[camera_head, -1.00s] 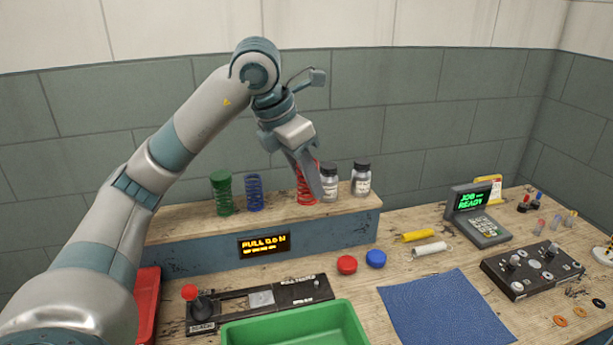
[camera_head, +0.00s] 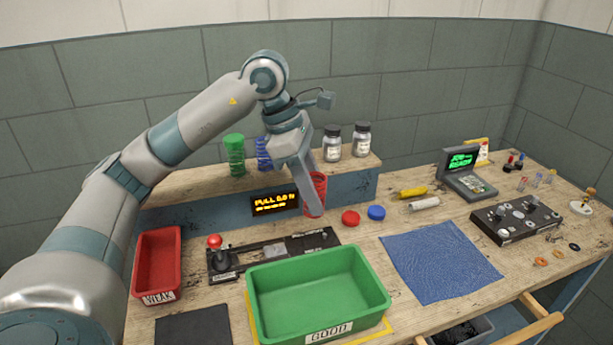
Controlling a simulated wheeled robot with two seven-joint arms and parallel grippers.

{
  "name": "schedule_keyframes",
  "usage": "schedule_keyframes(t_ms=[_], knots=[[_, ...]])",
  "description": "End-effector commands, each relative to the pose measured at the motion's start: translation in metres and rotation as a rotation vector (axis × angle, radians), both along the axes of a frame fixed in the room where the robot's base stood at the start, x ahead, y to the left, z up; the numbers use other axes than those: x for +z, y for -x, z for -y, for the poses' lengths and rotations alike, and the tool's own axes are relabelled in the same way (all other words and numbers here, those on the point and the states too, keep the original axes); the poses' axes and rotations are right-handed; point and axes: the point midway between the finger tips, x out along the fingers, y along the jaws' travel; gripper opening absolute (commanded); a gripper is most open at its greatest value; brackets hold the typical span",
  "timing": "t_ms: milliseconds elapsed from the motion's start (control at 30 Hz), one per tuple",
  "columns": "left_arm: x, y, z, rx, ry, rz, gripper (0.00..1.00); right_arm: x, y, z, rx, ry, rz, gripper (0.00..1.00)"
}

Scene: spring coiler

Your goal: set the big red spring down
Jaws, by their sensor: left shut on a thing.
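The big red spring (camera_head: 316,191) is upright in my left gripper (camera_head: 314,200). The gripper is shut on it, and a finger covers part of the spring. The spring is in front of the raised shelf (camera_head: 350,168), just right of the amber display and behind the red cap. Whether its lower end touches the bench cannot be told. My right gripper is not in view.
A green spring (camera_head: 234,156) and a blue spring (camera_head: 264,153) stand on the shelf, with two jars (camera_head: 332,143). A green GOOD bin (camera_head: 318,290), a red bin (camera_head: 158,264) and a lever device (camera_head: 275,252) are in front. The blue mat (camera_head: 442,262) is bare.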

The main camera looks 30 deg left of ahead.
Motion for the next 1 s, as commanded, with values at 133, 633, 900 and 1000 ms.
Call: schedule_keyframes(t_ms=[133,633,900,1000], knots=[[-0.022,0.005,0.019,-0.257,0.003,-0.006,0.05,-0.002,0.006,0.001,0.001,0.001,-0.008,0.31],[-0.099,0.042,0.077,-1.28,0.015,-0.007,0.05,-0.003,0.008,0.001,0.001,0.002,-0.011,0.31],[-0.136,0.068,0.095,-1.794,0.022,-0.017,0.05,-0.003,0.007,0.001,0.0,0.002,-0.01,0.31],[-0.143,0.074,0.097,-1.898,0.028,-0.021,0.05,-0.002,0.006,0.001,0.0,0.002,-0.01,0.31]])
